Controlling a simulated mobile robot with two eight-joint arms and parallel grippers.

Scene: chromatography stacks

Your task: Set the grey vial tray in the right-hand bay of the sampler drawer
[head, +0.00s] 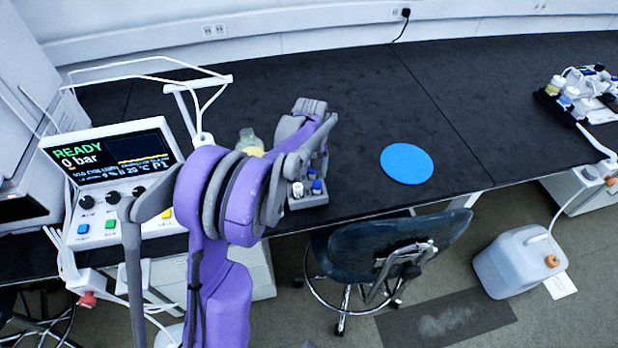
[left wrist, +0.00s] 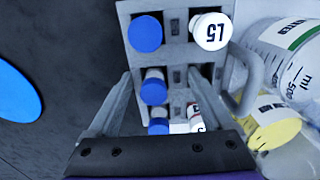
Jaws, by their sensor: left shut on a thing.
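The grey vial tray (head: 308,201) is under my left gripper (head: 314,165) in the head view, near the bench's front edge. It also shows in the left wrist view (left wrist: 175,52), holding several vials with blue caps and white caps, one marked L5. I cannot tell whether the tray touches the bench. My arm hides part of it. I cannot make out the sampler drawer or its right-hand bay. My right gripper is not in view.
An instrument panel (head: 112,160) reading READY stands at left. A blue disc (head: 406,163) lies on the black bench (head: 350,90). A chair (head: 395,245) stands in front.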

